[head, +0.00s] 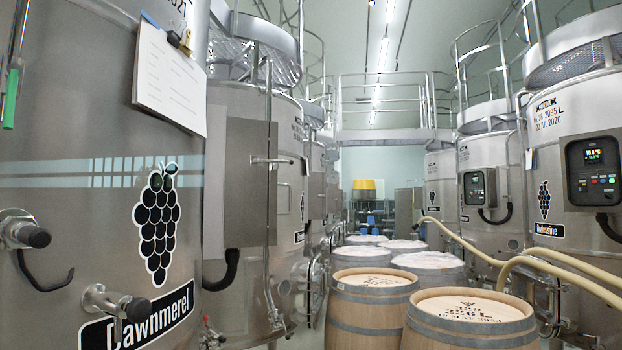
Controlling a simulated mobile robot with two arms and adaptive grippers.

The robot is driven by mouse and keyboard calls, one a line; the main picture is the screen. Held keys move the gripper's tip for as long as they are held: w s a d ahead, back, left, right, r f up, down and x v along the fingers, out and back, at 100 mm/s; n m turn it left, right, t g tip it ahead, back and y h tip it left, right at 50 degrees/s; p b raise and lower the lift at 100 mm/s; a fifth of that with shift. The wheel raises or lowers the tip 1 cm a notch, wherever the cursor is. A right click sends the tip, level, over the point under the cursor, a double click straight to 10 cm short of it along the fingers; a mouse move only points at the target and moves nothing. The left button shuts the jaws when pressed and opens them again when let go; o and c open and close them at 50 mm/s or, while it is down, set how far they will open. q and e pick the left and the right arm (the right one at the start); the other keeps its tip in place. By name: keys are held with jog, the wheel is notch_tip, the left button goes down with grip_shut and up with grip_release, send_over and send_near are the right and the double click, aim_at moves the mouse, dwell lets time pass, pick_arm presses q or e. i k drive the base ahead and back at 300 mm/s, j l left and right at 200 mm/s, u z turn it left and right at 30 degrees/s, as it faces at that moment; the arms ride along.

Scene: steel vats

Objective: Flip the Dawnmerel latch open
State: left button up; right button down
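The Dawnmerel vat (60,150) is a large steel tank filling the left side. It bears a black grape emblem (157,222) and a black name label (142,318). A steel fitting with a black knob (115,303) sticks out over the label. A second knobbed fitting (25,232) is at the left edge, with a dark curved hook (45,270) below it. I cannot tell which of these, if any, is the latch, or whether it is open. Neither of my grippers is in view.
A white sheet on a clipboard (170,80) hangs on the vat. A grey box (240,182) stands beyond it. Wooden barrels (372,310) fill the aisle floor. Pale hoses (480,250) run by the right vats, which carry control panels (592,165).

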aim_at(259, 159)
jog(key=i+l, duration=0.65)
jog(key=i, duration=0.2)
jog(key=u, duration=1.5)
